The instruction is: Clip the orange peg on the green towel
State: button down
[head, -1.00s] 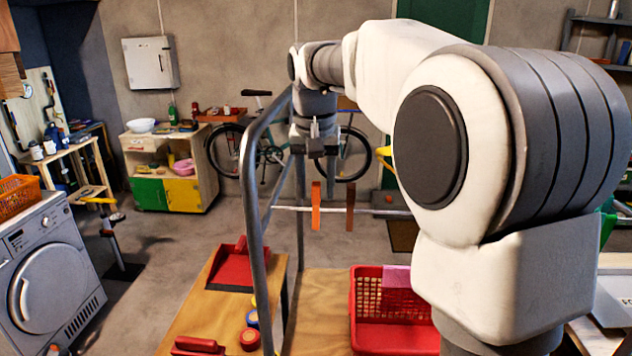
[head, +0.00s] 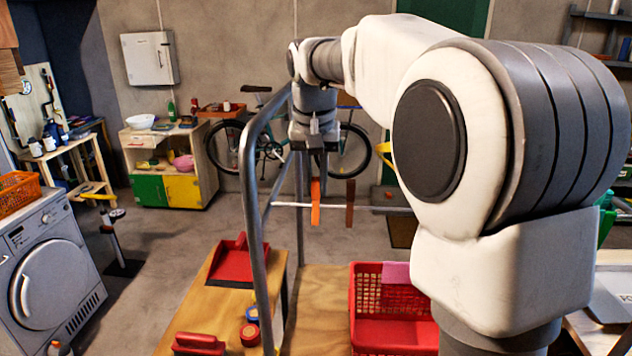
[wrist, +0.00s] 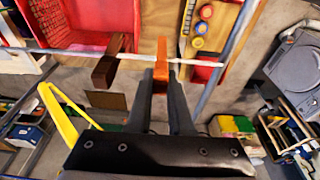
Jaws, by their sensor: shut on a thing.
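The orange peg (head: 315,205) hangs upright at the thin white rail (head: 385,208). My gripper (head: 319,180) is over it, fingers pointing down. In the wrist view, the peg (wrist: 161,58) lies between the two fingertips of my gripper (wrist: 161,80), which are shut on it. The peg still crosses the rail; the frames do not show whether it has come free. A green patch (head: 606,226) shows partly behind my arm at the right edge; I cannot tell whether it is the green towel.
A brown peg (head: 350,203) is on the same rail, just right of the orange one. A grey metal frame post (head: 254,215) stands close on the left. Below are a red basket (head: 366,292) with a pink cloth (head: 396,273) and a red dustpan (head: 238,263).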

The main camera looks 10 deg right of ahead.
jog(key=shift+w+p+v, duration=0.15)
jog(key=shift+p+v, duration=0.6)
jog(key=shift+v, duration=0.15)
jog(key=shift+w+p+v, duration=0.2)
jog(key=shift+p+v, duration=0.6)
jog(key=shift+v, duration=0.05)
jog(key=shift+w+p+v, duration=0.15)
jog(key=shift+p+v, duration=0.6)
jog(key=shift+v, duration=0.15)
jog(key=shift+d, duration=0.2)
jog(key=shift+s+d, duration=0.1)
